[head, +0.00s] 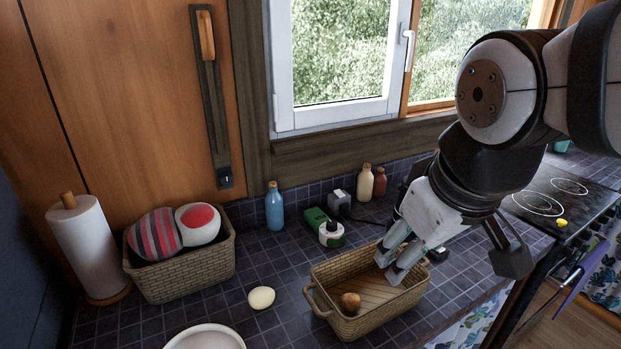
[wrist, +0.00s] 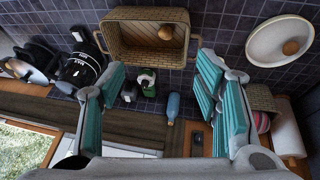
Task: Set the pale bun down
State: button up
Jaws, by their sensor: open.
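The pale bun (head: 261,298) is a cream, rounded lump on the dark tiled counter in the head view, left of the wicker basket (head: 361,328). It stands apart from the basket and the white dish (head: 205,337). I cannot make it out in the wrist view, where a finger may cover it. My gripper (head: 391,268) is over the right back part of the basket, to the right of the pale bun. In the wrist view my gripper (wrist: 160,62) has its fingers wide apart with nothing between them.
A brown bun (head: 350,301) lies in the basket; another (wrist: 290,47) lies on the white dish in the wrist view. A basket of balls (head: 190,270), a paper roll (head: 88,250), a blue bottle (head: 274,208) and a green box (head: 318,217) stand around. Tiles behind the pale bun are clear.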

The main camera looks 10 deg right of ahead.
jog(key=s+m, duration=0.3)
jog(key=shift+s+a+r+t+y, duration=0.2)
jog(key=shift+s+r+t+y, duration=0.15)
jog(key=shift+r+t+y, duration=0.05)
